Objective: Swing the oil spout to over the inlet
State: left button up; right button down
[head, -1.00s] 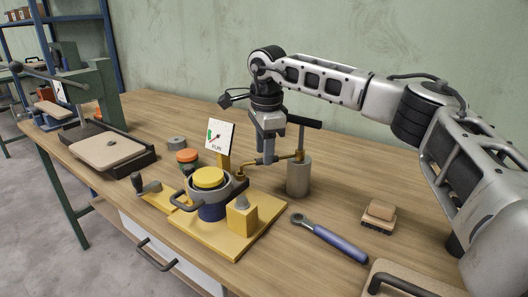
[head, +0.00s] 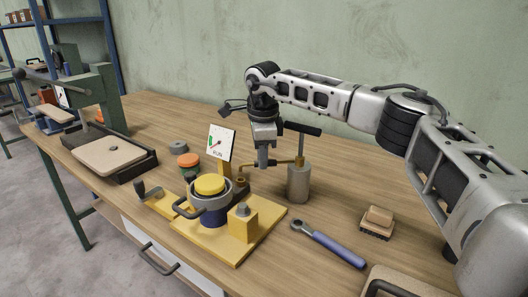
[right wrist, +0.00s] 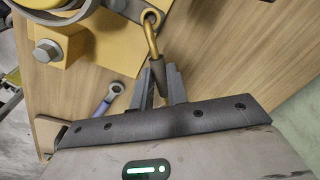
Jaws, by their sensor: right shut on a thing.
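The oil can (head: 299,184) is a grey cylinder with a black T-handle, upright on the bench. Its thin brass spout (head: 284,162) reaches left from the can towards the yellow-based machine (head: 210,205). My right gripper (head: 262,163) is shut on the spout. In the right wrist view, my right gripper (right wrist: 161,92) has a dark sleeve of the spout between its fingers, with the brass tube (right wrist: 152,35) curving beyond. A small brownish cup, seemingly the inlet (head: 242,184), sits by the machine's right side, close to the spout's end. I cannot tell whether the end is exactly above it. My left gripper is out of view.
A gauge card marked RUN (head: 220,141) stands behind the machine. A blue-handled wrench (head: 328,244) and a wooden brush (head: 377,222) lie right. A press with a tray (head: 110,153) stands left. Bench behind the can is clear.

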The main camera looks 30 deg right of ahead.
jog(key=shift+w+d+m, duration=0.1)
jog(key=shift+w+m, duration=0.1)
jog(key=shift+m, duration=0.1)
jog(key=c, duration=1.4)
grip_release()
jog(key=shift+o, duration=0.2)
jog(key=shift+r, duration=0.15)
notch_tip(320, 180, up, 16)
jog(key=s, duration=0.1)
jog(key=shift+s+a, duration=0.25)
jog(key=shift+a, duration=0.2)
